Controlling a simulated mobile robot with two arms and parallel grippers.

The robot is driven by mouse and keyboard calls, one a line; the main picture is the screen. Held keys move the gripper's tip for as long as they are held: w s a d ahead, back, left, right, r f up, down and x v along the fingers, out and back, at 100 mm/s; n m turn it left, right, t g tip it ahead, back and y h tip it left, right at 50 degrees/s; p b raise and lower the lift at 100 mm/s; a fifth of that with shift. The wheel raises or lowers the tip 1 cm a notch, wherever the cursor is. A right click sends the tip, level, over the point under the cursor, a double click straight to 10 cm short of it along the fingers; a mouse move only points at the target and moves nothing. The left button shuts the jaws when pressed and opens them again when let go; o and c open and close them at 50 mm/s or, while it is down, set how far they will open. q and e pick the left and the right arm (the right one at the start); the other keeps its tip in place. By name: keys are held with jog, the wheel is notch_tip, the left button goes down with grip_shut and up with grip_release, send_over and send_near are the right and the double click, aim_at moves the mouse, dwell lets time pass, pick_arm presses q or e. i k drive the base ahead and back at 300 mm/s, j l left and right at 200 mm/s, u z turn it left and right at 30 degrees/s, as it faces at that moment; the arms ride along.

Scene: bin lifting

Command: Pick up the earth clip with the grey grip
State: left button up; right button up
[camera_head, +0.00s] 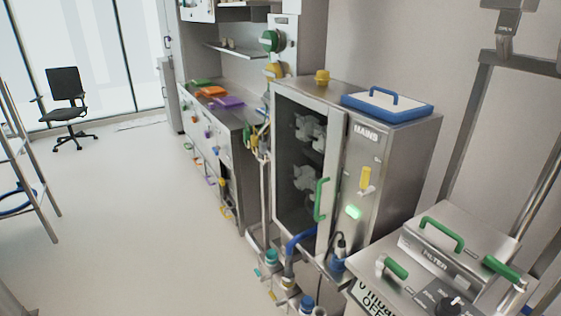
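I cannot make out an earth clip with a grey grip for certain. A cluster of small green, yellow and red items (254,137) hangs beside the steel cabinet, too small to tell apart. A dark plug-like item (341,243) stands upright near the cabinet's lower front corner. Neither of my grippers shows in the head view.
The steel cabinet (405,165) has a glass front and a green handle (321,199). A steel unit with green handles (442,233) stands at the lower right. A bench (222,113) lies behind. The floor (130,220) at left is open, with a chair (66,95) farther back.

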aim_at(262, 146)
jog(key=i+j+u, duration=0.4)
jog(key=i, duration=0.35)
jog(key=i+j+u, duration=0.2)
jog(key=i, duration=0.2)
jog(key=i+j+u, duration=0.15)
jog(key=i, duration=0.75)
jog(key=i+j+u, duration=0.2)
jog(key=i, duration=0.75)
jog(key=i+z, duration=0.25)
jog(key=z, duration=0.15)
jog(key=i+j+z, duration=0.2)
jog(key=z, duration=0.15)
jog(key=i+j+z, duration=0.2)
jog(key=z, duration=0.2)
jog(key=i+j+z, duration=0.35)
